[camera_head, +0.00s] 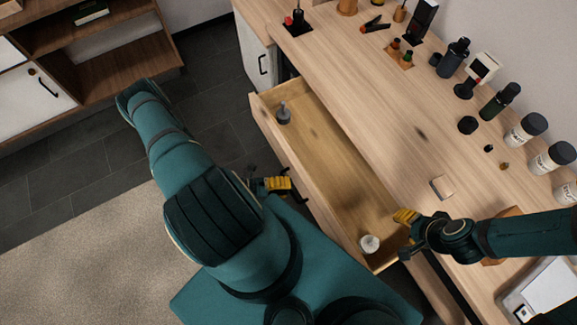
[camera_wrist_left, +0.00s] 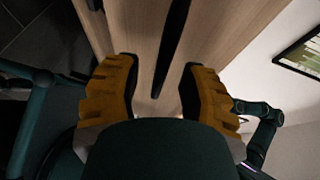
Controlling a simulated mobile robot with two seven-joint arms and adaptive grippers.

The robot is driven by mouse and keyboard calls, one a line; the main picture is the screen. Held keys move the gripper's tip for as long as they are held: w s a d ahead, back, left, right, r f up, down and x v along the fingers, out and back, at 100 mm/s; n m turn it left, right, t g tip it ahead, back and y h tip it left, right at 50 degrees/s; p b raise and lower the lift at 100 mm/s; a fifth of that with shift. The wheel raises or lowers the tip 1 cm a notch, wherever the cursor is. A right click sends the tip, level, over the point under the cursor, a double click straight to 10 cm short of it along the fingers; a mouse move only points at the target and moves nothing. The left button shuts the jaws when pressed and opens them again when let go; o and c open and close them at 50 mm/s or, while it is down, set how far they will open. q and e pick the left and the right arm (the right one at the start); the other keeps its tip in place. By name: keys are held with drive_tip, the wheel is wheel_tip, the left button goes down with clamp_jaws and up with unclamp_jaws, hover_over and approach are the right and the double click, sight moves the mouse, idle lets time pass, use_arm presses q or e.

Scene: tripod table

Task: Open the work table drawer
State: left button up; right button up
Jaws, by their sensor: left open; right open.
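The work table (camera_head: 385,120) has a wooden drawer (camera_head: 325,150) that stands pulled out, its inside showing. A small grey object (camera_head: 283,114) is at its far end and a white round object (camera_head: 369,244) at its near end. My left gripper (camera_head: 275,186) is open just outside the drawer front. In the left wrist view, the black handle (camera_wrist_left: 172,45) lies between and ahead of the two yellow fingers (camera_wrist_left: 160,85), with no clear contact on either side. My right gripper (camera_head: 405,232) is open by the near right end of the drawer, beside the white object.
Bottles and jars (camera_head: 530,130) stand along the back of the tabletop, with small tools (camera_head: 375,25) at the far end. A shelf cabinet (camera_head: 110,50) is at upper left. Floor and rug (camera_head: 80,245) are clear at left.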

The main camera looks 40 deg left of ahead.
use_arm(q)
drive_tip(key=v, duration=1.1)
idle(0.3)
